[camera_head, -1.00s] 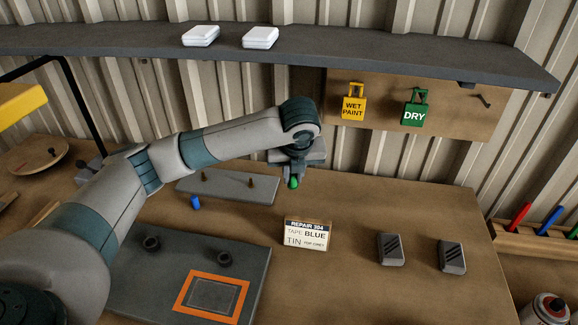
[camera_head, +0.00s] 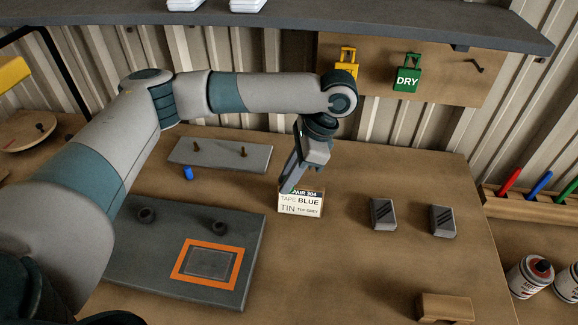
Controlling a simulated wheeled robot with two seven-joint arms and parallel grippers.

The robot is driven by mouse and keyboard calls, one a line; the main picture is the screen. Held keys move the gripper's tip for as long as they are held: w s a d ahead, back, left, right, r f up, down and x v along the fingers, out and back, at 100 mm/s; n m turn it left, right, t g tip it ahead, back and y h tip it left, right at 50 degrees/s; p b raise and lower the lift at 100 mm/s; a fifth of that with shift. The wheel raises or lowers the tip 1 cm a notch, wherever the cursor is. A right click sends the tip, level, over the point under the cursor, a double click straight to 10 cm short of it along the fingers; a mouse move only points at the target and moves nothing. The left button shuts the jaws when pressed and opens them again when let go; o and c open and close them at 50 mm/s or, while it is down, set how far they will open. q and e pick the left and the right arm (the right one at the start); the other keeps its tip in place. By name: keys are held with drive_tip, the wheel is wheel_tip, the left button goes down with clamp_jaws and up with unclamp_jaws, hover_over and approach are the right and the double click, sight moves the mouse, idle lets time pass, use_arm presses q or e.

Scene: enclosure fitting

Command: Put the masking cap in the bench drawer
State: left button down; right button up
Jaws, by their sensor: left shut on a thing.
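My left gripper (camera_head: 290,187) points down over the bench just behind the repair card, its fingers partly covering the card's top edge. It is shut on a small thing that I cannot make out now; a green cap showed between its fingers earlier. A blue cap (camera_head: 188,173) stands on the bench in front of the grey plate with two pegs. I cannot clearly make out the bench drawer; a small wooden block-like piece (camera_head: 446,307) shows at the bottom right. My right gripper is not in view.
The repair card (camera_head: 301,205) stands mid-bench. Two grey ribbed blocks (camera_head: 383,213) (camera_head: 442,221) sit to its right. A dark panel with an orange frame (camera_head: 208,264) lies left. Yellow and green tags (camera_head: 407,80) hang behind. The bench front centre is clear.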

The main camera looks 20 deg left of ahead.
use_arm(q)
drive_tip(key=s+r+n+g+h, duration=0.1)
drive_tip(key=s+n+h, duration=0.3)
drive_tip(key=s+n, duration=0.4)
drive_tip(key=shift+s+d+n+g, duration=0.3)
drive_tip(key=shift+n+g, duration=0.4)
drive_tip(key=shift+n, duration=1.5)
